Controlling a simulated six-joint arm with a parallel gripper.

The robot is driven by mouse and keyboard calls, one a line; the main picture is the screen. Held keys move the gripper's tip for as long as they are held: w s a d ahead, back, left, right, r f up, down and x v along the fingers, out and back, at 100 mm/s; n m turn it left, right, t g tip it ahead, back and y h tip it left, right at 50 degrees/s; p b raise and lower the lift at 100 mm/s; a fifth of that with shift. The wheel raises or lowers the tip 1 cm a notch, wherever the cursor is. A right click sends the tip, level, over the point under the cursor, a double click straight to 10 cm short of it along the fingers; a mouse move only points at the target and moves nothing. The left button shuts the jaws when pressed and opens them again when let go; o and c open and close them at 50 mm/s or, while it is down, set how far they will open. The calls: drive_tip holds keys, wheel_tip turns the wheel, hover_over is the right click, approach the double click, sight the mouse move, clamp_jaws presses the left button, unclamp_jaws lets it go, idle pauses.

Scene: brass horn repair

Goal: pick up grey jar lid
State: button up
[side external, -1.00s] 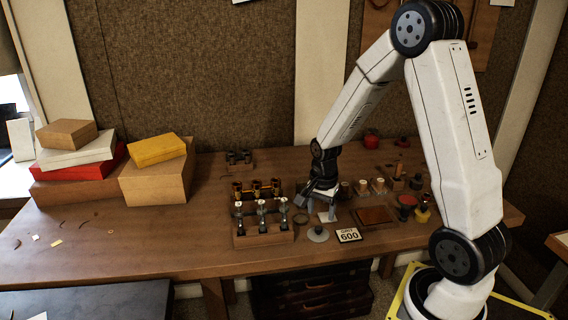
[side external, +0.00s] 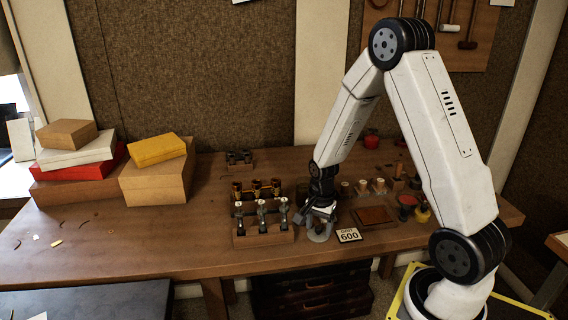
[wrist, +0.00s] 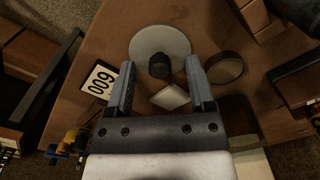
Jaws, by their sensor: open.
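The grey jar lid (wrist: 146,42) is a flat round disc with a dark knob in its middle, lying on the wooden bench. In the side external view the lid (side external: 318,238) is partly hidden under my gripper (side external: 320,216). In the wrist view my gripper (wrist: 159,66) is open and empty of any held thing. Its two fingertips reach to the near edge of the disc, with the knob between them in the picture. I cannot tell whether the fingers touch the lid.
A wooden rack with valves (side external: 263,237) stands close on the left. A small pale square (wrist: 170,97) and a dark round piece (wrist: 224,67) lie near the lid. A brown block (side external: 375,216) is further right.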

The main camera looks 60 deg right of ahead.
sight(319, 226)
idle(0.3)
clamp_jaws()
drive_tip(key=shift+r, duration=0.1)
wheel_tip(319, 226, up, 10)
idle(0.9)
drive_tip(key=shift+w, duration=0.1)
idle(0.5)
drive_tip(key=w+d+r+n, duration=0.4)
drive_tip(key=w+d+r, duration=0.1)
drive_tip(key=w+d, duration=0.4)
drive_tip(key=shift+w+d+r, duration=0.15)
drive_tip(key=shift+w+d, duration=0.15)
drive_tip(key=shift+w, duration=0.25)
